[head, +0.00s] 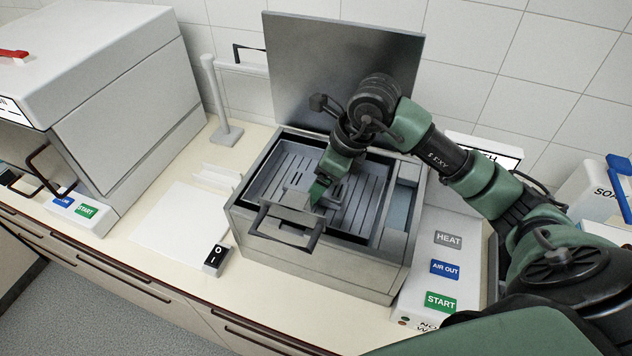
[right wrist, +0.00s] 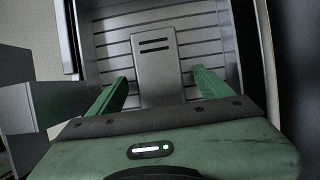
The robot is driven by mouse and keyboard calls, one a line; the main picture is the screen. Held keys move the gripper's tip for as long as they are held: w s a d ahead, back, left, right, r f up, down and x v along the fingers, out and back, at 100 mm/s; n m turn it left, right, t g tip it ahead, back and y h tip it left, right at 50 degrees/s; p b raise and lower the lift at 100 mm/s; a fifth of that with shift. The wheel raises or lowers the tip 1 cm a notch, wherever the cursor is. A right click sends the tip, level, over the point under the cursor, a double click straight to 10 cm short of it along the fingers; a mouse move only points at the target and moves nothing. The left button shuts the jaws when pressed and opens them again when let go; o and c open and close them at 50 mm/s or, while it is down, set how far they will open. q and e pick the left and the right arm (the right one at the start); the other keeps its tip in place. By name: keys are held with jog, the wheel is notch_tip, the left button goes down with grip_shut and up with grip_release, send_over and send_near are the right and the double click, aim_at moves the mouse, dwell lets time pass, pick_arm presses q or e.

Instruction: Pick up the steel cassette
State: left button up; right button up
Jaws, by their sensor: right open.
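The steel cassette (head: 283,172) appears to be the grey slatted metal piece inside the open steel bath (head: 262,258). A flat steel tab with two dark slots (right wrist: 155,62) rises over the slats in the right wrist view. My right gripper (head: 320,190) reaches down into the bath over the front part of the cassette. In the right wrist view its two green fingers (right wrist: 161,84) are apart, one on each side of the tab, with gaps visible. The gripper partly hides the tab in the head view. My left gripper is not in view.
The bath's lid (head: 340,70) stands open behind, and a handle frame (head: 285,232) is at its front. A control panel (head: 441,270) stands right. A switch (head: 216,259) and white sheet (head: 178,222) lie left. A large grey machine (head: 125,115) fills the far left.

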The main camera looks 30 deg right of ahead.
jog(key=c, duration=1.6)
jog(key=shift+c, duration=0.7)
jog(key=shift+r, duration=0.1)
